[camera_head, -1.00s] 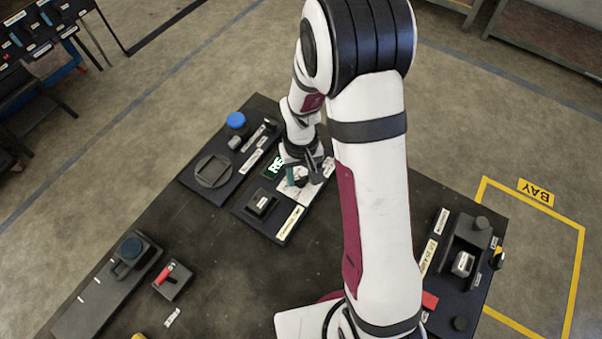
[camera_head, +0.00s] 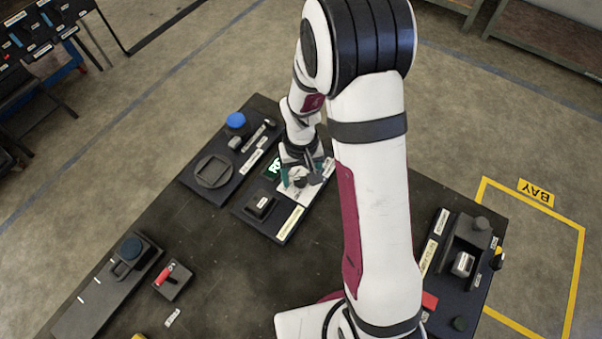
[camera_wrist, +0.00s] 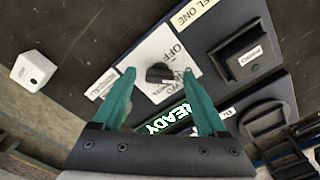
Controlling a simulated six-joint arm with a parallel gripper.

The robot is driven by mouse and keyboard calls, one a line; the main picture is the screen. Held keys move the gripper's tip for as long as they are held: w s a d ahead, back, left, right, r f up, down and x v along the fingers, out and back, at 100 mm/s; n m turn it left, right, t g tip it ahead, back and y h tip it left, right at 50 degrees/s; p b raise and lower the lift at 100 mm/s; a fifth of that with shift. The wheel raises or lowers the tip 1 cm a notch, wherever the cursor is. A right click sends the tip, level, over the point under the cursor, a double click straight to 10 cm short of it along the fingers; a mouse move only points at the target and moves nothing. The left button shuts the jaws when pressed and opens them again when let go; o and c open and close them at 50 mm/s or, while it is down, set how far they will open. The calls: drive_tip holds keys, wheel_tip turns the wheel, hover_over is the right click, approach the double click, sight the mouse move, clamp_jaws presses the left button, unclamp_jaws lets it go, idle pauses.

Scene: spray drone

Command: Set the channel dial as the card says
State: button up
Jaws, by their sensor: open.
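The channel dial is a small black knob (camera_wrist: 160,73) on a white plate (camera_wrist: 147,52) with printed positions; "OFF" is readable, the other markings are partly hidden or hard to read. A pale card (camera_wrist: 193,12) at the top of the wrist view ends in "EL ONE"; in the head view a pale strip (camera_head: 290,221) lies at the panel's front edge. My gripper (camera_wrist: 158,74) is open, with one teal finger on each side of the knob. I cannot tell if either finger touches it. In the head view my gripper (camera_head: 302,172) is over the white plate.
A lit green "READY" display (camera_wrist: 167,119) lies beside the dial plate. A black labelled switch block (camera_wrist: 246,53) stands to the right. A white cube-like object (camera_wrist: 33,68) shows at left. The head view shows a blue knob (camera_head: 236,120), a red-handled lever (camera_head: 168,270) and bare tabletop mid-table.

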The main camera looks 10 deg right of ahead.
sight(301, 178)
drive_tip(key=shift+r, duration=0.1)
wheel_tip(301, 178, up, 16)
drive_tip(key=shift+f, duration=0.2)
drive_tip(key=s+a+r+m+y, duration=0.1)
drive_tip(key=s+m, duration=0.1)
drive_tip(key=s, duration=0.8)
drive_tip(key=s+a+r+m, duration=0.1)
drive_tip(key=s+r+m, duration=0.1)
drive_tip(key=s, duration=0.9)
drive_tip(key=shift+s+r+m+y, duration=0.2)
drive_tip(key=shift+m+y, duration=0.2)
drive_tip(key=shift+m, duration=0.4)
